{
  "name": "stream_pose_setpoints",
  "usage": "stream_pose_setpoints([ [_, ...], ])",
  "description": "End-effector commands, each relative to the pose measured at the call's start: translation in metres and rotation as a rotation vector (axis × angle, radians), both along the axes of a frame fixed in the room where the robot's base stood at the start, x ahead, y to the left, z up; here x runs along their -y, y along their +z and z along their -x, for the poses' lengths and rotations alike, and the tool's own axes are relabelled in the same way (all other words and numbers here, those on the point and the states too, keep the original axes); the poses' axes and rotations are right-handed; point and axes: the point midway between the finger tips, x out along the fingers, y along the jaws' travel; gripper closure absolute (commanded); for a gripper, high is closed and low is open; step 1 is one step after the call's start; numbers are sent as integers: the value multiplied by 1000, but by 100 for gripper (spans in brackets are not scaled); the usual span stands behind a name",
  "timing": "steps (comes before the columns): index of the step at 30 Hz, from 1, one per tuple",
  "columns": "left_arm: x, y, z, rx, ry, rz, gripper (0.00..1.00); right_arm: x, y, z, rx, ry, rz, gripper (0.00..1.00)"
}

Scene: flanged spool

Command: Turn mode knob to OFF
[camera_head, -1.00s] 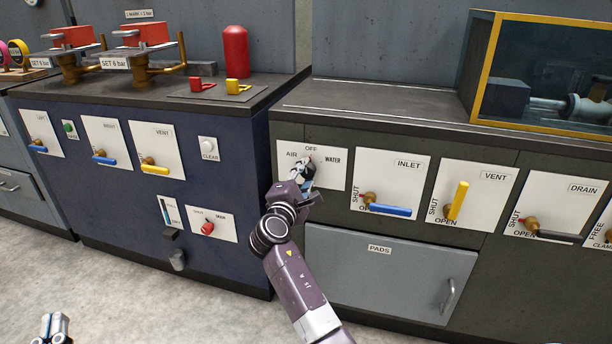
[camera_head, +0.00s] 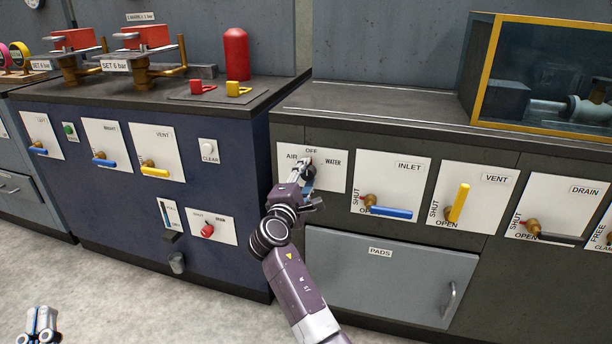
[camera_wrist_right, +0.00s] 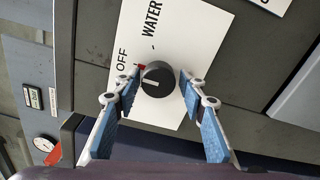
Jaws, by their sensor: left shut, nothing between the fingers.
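The mode knob (camera_wrist_right: 157,79) is round and black with a white line, on a white panel (camera_head: 335,172) lettered AIR, OFF and WATER. In the right wrist view the line points left, and a small red mark sits between the knob and the word OFF. My right gripper (camera_wrist_right: 160,76) is open, with one finger on each side of the knob. I cannot tell whether either finger touches it. In the head view my right gripper (camera_head: 303,172) partly covers the knob. My left gripper (camera_head: 42,312) is shut and empty, low at the left, far from the panel.
Right of the knob panel are the INLET valve with a blue handle (camera_head: 391,212), the VENT valve with a yellow handle (camera_head: 460,203) and the DRAIN valve (camera_head: 560,238). A PADS drawer (camera_head: 385,275) lies below. The floor in front is clear.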

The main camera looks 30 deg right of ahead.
Motion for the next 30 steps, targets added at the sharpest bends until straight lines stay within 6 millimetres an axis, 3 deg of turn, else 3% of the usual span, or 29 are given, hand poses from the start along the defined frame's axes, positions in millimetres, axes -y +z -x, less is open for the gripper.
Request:
stream_pose_setpoints([
  [13,-1,0,0,-3,1,0,100,-8,1,5,1,3,1,55],
  [30,0,0,0,-2,1,0,100,-85,0,72,0,1,0,55],
])
